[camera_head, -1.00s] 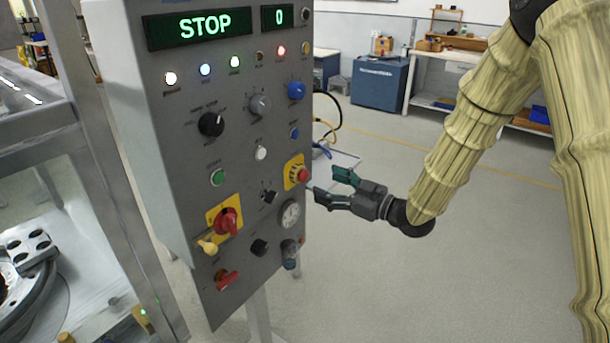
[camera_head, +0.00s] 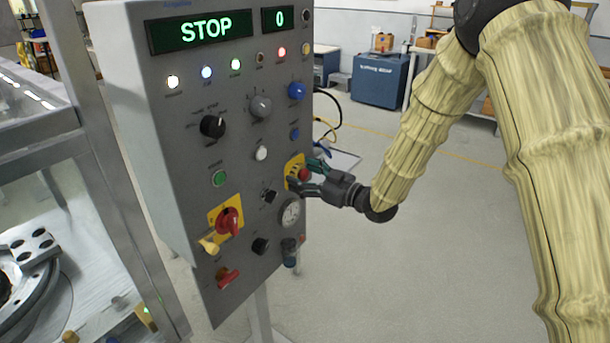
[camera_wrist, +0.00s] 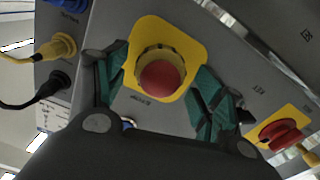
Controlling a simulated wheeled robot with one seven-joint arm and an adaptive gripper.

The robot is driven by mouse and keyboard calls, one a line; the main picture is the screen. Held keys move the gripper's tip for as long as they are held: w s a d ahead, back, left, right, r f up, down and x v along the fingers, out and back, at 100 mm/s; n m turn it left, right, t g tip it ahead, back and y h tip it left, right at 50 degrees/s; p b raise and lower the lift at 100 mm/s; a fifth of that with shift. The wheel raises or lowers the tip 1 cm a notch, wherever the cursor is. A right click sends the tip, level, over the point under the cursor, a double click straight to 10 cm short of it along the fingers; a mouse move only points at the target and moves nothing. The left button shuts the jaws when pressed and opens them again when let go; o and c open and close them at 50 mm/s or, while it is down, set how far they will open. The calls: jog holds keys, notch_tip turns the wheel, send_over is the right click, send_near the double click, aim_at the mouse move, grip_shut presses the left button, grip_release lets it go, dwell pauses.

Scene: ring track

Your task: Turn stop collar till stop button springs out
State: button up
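The red stop button (camera_wrist: 161,80) sits inside a yellow ribbed collar (camera_wrist: 154,58) on a yellow plate (camera_wrist: 190,39) on the grey panel. In the head view the stop button (camera_head: 304,174) is at the panel's right edge, partly covered by my fingers. My gripper (camera_head: 308,177) is open, with its green fingertips either side of the button and collar. In the wrist view the fingers of my gripper (camera_wrist: 168,88) stand apart, left and right of the collar, with visible gaps to it. Whether the button is pressed in is not clear.
The display (camera_head: 201,31) reads STOP and a smaller one (camera_head: 278,18) reads 0. Cable plugs (camera_wrist: 57,47) stick out at the panel's side. Floor at right is clear.

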jog(key=c, duration=0.9)
jog(key=shift+d, duration=0.15)
jog(key=shift+m, duration=0.3)
jog(key=shift+r+p, duration=0.1)
jog(key=shift+p, duration=0.25)
jog(key=m+p, duration=0.2)
jog(key=m, duration=0.2)
jog(key=shift+m+p, duration=0.85)
jog(key=shift+m, duration=1.45)
